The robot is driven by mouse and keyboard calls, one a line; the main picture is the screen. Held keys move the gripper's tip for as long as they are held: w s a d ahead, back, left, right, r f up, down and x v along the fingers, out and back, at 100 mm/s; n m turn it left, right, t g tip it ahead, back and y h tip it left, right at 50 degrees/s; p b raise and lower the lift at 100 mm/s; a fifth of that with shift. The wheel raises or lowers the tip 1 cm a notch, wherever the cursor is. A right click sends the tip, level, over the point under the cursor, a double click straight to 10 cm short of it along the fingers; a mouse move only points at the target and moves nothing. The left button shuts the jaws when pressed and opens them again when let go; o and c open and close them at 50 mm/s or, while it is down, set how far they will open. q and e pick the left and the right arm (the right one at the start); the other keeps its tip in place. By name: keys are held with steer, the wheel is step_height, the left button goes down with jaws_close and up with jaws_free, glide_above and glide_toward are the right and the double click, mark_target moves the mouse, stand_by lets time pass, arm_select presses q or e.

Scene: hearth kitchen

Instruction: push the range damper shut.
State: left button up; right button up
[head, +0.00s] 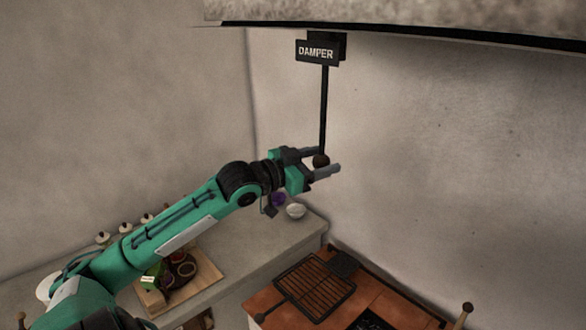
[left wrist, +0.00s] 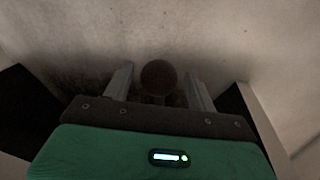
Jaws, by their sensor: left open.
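The range damper is a black rod (head: 324,105) hanging from a block with a DAMPER sign (head: 317,51) under the hood, ending in a dark round knob (head: 321,160). My left gripper (head: 329,160) is open with its fingers on either side of the knob in the head view. In the left wrist view, the knob (left wrist: 158,76) sits between the two grey fingers of the left gripper (left wrist: 158,85), with a visible gap on each side. I cannot tell whether the knob touches the palm. My right gripper is not in view.
The pale hood (head: 400,18) overhangs the damper, with a plain wall behind.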

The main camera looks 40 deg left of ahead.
arm_select(q)
steer(key=shift+s+a+f, duration=0.1)
steer(key=shift+s+f, duration=0.1)
steer(key=shift+s, duration=0.15)
steer(key=b+v, duration=0.6)
steer(key=v, duration=0.6)
steer(key=shift+s+r+b, duration=0.3)
steer(key=shift+s, duration=0.05)
